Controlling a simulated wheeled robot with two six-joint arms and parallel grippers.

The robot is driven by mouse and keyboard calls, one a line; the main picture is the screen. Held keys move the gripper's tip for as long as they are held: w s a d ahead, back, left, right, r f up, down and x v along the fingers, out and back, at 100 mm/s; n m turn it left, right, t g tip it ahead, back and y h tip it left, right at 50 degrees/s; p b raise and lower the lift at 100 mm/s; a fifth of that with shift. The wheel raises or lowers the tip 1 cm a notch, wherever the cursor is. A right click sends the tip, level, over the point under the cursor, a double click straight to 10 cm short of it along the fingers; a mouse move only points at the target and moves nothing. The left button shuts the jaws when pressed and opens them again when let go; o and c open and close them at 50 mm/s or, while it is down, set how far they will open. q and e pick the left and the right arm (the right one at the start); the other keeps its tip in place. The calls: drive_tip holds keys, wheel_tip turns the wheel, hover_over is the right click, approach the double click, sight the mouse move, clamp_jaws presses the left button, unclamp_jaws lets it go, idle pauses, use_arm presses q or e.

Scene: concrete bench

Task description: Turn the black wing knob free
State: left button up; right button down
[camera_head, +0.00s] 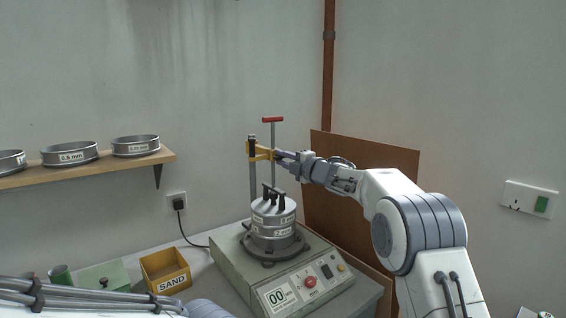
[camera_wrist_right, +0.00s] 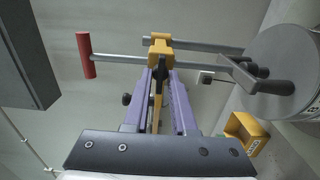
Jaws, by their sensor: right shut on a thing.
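The sieve shaker (camera_head: 300,262) stands on the bench with a stack of metal sieves (camera_head: 273,230) on it. A yellow clamp arm (camera_head: 262,153) sits high on the upright rod (camera_head: 253,180); it also shows in the right wrist view (camera_wrist_right: 160,46). My right gripper (camera_head: 281,156) reaches in from the right at the clamp arm. Its purple fingers (camera_wrist_right: 160,92) are shut on a thin dark piece at the clamp, which looks like the black wing knob (camera_wrist_right: 158,82). The fingers hide most of it. Only part of my left arm shows at the lower left; its gripper is out of view.
A red-handled T-rod (camera_head: 272,120) rises beside the upright. Black fittings (camera_head: 272,193) stand on the sieve lid. A yellow SAND box (camera_head: 165,271) and a green box (camera_head: 102,276) are left of the shaker. A brown board (camera_head: 358,200) leans behind it. A shelf (camera_head: 85,168) holds sieves.

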idle(0.4)
drive_tip(key=c, duration=0.7)
unclamp_jaws()
drive_tip(key=shift+c, duration=0.2)
drive_tip(key=shift+d, duration=0.1)
drive_tip(key=shift+s+d, duration=0.15)
drive_tip(key=shift+s, duration=0.15)
drive_tip(key=b+v, duration=0.4)
drive_tip(key=v, duration=0.5)
drive_tip(key=shift+s+d, duration=0.25)
drive_tip(key=shift+s, duration=0.05)
